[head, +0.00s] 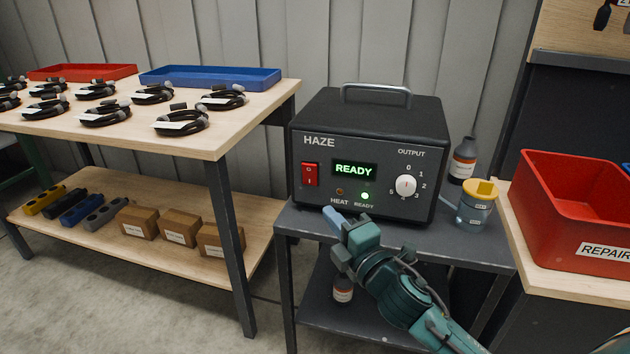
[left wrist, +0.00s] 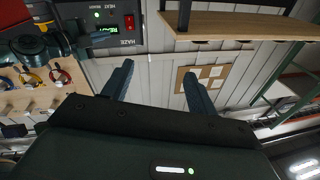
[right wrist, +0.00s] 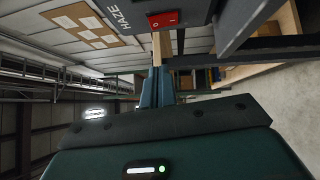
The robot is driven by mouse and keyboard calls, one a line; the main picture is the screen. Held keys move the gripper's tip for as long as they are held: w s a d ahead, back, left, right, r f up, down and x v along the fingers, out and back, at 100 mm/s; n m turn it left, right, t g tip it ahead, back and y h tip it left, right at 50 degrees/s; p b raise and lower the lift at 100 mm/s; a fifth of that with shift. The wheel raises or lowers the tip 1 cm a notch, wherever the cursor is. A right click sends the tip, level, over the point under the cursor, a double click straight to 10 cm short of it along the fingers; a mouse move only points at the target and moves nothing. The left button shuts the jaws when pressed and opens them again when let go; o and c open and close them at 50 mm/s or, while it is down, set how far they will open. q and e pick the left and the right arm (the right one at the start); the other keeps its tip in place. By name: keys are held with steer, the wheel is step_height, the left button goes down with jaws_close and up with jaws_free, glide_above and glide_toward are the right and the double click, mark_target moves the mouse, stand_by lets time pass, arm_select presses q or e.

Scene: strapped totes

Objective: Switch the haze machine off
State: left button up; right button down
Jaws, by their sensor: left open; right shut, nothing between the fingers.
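The haze machine (head: 372,125) is a black box with a carry handle, standing on a small dark table. Its front has a red power switch (head: 310,174), a lit green READY display (head: 354,169), a lit green lamp (head: 365,196), an unlit-looking heat lamp and a white output knob (head: 406,186). Which way the rocker is pressed is too small to tell. My right gripper (head: 332,217) is shut and empty, low before the machine's front, below and right of the switch. The switch shows in the right wrist view (right wrist: 165,19), beyond the fingers (right wrist: 157,75). My left gripper (left wrist: 155,85) is open and empty.
A dark bottle (head: 463,158) and a yellow-lidded jar (head: 478,204) stand right of the machine. A red REPAIR bin (head: 585,245) sits on the right bench. A wooden table (head: 215,138) with coiled cables and trays stands left. The floor (head: 130,300) at front left is clear.

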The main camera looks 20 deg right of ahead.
steer(key=b, duration=0.2)
glide_toward(308, 170)
steer(key=w+a, duration=0.3)
steer(key=a, duration=0.1)
arm_select(q)
steer(key=shift+w+d+t+h, duration=0.15)
steer(key=shift+d+t+h, duration=0.15)
steer(key=shift+d, duration=0.05)
arm_select(e)
steer(key=shift+w+d+r, duration=0.2)
steer(key=shift+w+d, duration=1.05)
steer(key=shift+w, duration=0.25)
steer(key=shift+r+p, duration=0.25)
steer(key=shift+p, duration=0.2)
steer(key=shift+w+d+r+p, duration=0.15)
steer(key=shift+r+p, duration=0.1)
steer(key=shift+p, duration=0.45)
steer(key=shift+f+b, duration=0.45)
steer(key=shift+b, duration=0.05)
arm_select(q)
steer(key=shift+a+f, duration=0.1)
steer(key=shift+a, duration=0.15)
